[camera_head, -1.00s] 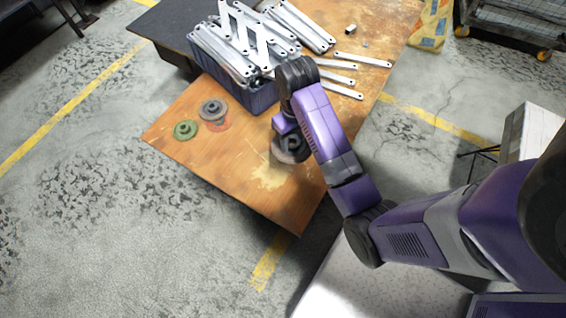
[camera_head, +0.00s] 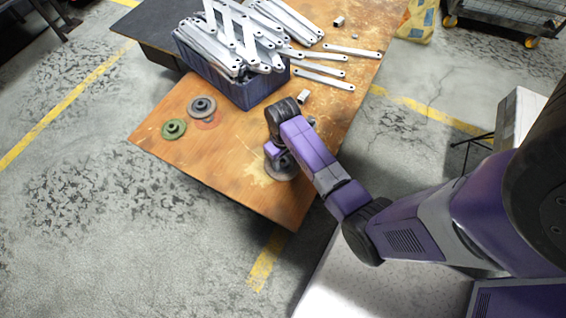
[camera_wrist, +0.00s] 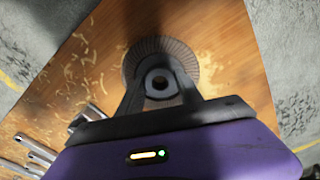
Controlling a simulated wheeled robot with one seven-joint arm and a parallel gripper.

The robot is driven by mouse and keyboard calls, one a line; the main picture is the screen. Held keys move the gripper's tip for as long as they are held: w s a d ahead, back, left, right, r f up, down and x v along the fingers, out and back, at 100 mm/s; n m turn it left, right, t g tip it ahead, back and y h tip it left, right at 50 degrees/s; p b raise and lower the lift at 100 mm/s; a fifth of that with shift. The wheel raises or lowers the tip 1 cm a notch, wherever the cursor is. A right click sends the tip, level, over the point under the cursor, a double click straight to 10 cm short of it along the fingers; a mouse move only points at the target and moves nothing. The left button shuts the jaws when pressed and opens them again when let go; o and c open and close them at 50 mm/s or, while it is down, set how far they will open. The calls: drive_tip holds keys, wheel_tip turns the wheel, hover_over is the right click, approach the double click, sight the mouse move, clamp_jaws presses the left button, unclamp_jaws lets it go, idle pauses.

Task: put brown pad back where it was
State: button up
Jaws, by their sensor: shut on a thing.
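The brown pad (camera_wrist: 184,50) is a dark grey-brown ribbed disc with a round hub. In the wrist view my gripper (camera_wrist: 160,90) is shut on the hub, one finger on each side, and the disc lies over the wooden table top. In the head view the pad (camera_head: 283,172) shows partly below my gripper (camera_head: 272,152), near the table's front corner. I cannot tell whether it touches the wood. A grey pad (camera_head: 202,106) and a green pad (camera_head: 173,129) lie farther left on the table. A reddish round patch (camera_head: 208,122) shows beside the grey pad.
A blue crate (camera_head: 240,92) full of galvanized brackets stands behind on the wooden table (camera_head: 222,150). Loose flat brackets (camera_head: 325,83) and a small metal piece (camera_head: 303,96) lie to its right. The wood between the pads and my gripper is clear.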

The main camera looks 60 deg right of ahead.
sight(283, 162)
drive_tip(key=shift+f+b, duration=0.4)
drive_tip(key=shift+f, duration=1.5)
drive_tip(key=shift+f, duration=0.15)
drive_tip(key=o, duration=1.2)
